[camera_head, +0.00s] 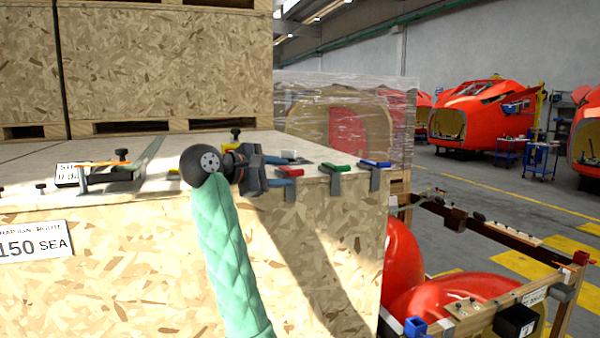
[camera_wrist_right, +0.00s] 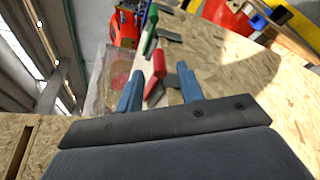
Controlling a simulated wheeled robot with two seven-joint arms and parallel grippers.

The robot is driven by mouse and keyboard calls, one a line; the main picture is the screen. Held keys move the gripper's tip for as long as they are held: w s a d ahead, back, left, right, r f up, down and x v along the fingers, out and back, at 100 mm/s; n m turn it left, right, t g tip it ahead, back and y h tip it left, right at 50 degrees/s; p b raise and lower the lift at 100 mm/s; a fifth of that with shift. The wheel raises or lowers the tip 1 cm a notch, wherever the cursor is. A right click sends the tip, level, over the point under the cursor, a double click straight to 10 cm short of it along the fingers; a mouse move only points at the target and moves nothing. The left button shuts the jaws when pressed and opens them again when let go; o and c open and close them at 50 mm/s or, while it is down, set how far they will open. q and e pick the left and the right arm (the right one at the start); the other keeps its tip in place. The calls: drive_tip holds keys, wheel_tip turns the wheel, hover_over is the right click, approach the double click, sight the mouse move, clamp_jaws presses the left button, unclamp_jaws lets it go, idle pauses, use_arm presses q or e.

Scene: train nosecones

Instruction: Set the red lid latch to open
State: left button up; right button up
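The red lid latch (camera_head: 290,171) sits at the top front edge of the wooden crate (camera_head: 120,265), with a grey metal bracket hanging over the side. In the right wrist view the red latch (camera_wrist_right: 157,66) shows between and just beyond my right gripper's blue fingertips. My right gripper (camera_head: 281,169) is open, its fingers apart and pointing along the edge toward the latch. I cannot tell whether a finger touches the latch. The right wrist view shows the same gripper (camera_wrist_right: 159,78) with nothing clamped. My left gripper is not in view.
A green latch (camera_head: 336,167) and a blue latch (camera_head: 376,163) sit farther right along the same edge. A black-knobbed fitting (camera_head: 122,155) is on the lid at left. A large wooden crate (camera_head: 165,60) stands behind. A wooden frame with red parts (camera_head: 455,290) is at lower right.

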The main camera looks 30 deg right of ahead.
sight(301, 174)
drive_tip(key=shift+r+p+x, duration=0.2)
drive_tip(key=shift+p+x, duration=0.45)
drive_tip(key=shift+x, duration=0.4)
drive_tip(key=p+x, duration=0.1)
drive_tip(key=x, duration=0.2)
drive_tip(key=shift+p, duration=0.4)
drive_tip(key=shift+d+f+p, duration=0.35)
drive_tip(key=shift+d+f, duration=0.05)
drive_tip(key=shift+d, duration=0.35)
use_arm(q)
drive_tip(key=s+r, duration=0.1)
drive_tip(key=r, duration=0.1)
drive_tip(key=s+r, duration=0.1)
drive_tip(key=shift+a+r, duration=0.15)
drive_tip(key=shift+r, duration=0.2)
use_arm(e)
drive_tip(key=shift+c, duration=0.5)
clamp_jaws()
